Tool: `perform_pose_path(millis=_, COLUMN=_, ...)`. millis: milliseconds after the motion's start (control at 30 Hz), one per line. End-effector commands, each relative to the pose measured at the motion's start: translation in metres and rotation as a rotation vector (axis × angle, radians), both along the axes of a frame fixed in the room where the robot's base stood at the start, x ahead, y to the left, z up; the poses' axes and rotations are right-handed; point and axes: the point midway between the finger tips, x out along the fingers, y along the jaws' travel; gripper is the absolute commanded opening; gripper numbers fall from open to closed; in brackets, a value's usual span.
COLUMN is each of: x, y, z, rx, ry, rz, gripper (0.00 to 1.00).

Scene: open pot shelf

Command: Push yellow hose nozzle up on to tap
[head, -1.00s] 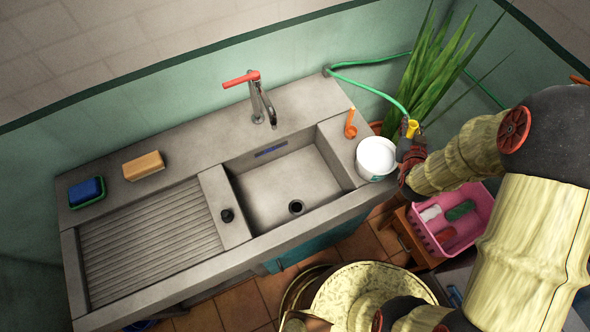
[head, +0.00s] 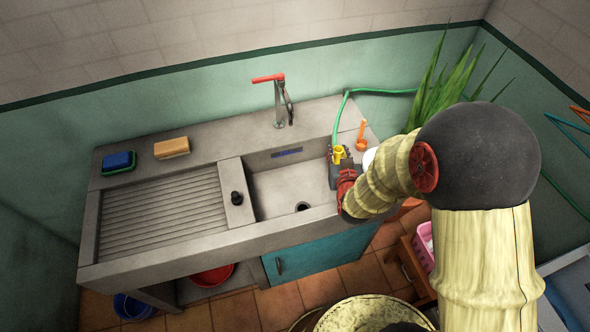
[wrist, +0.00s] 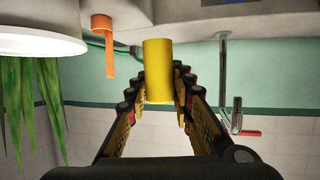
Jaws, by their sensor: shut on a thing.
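The yellow hose nozzle (head: 339,152) is held in my gripper (head: 337,167) above the right end of the sink. In the wrist view the nozzle (wrist: 158,70) stands between the two fingers (wrist: 162,98), which are shut on it. The green hose (head: 338,116) runs from the nozzle back to the wall. The metal tap (head: 279,104) with its red lever (head: 267,78) stands behind the sink, left of and beyond the nozzle, apart from it. In the wrist view, which is upside down, the tap (wrist: 223,90) is right of the nozzle.
An orange hooked item (head: 361,138) and a white tub (head: 369,158), partly hidden by my arm, are right of the sink basin (head: 285,185). A leafy plant (head: 440,95) is at the back right. A sponge (head: 172,148) and a blue block (head: 118,160) lie far left.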

Motion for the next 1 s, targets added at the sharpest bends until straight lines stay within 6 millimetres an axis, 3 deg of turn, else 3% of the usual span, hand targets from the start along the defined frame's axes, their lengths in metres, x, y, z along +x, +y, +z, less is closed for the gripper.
perform_pose_path(millis=33, x=-0.003, y=0.021, z=-0.008, rx=0.001, ry=-0.006, rz=0.018, gripper=0.00)
perform_pose_path(millis=200, x=-0.018, y=0.070, z=-0.010, rx=0.009, ry=-0.002, rz=0.051, gripper=0.00)
perform_pose_path(millis=400, x=-0.033, y=0.104, z=-0.007, rx=0.020, ry=0.007, rz=0.075, gripper=0.00)
perform_pose_path(millis=633, x=-0.032, y=0.111, z=-0.006, rx=0.025, ry=0.010, rz=0.077, gripper=0.00)
perform_pose_path(millis=1000, x=-0.010, y=0.117, z=-0.006, rx=0.023, ry=0.010, rz=0.077, gripper=0.00)
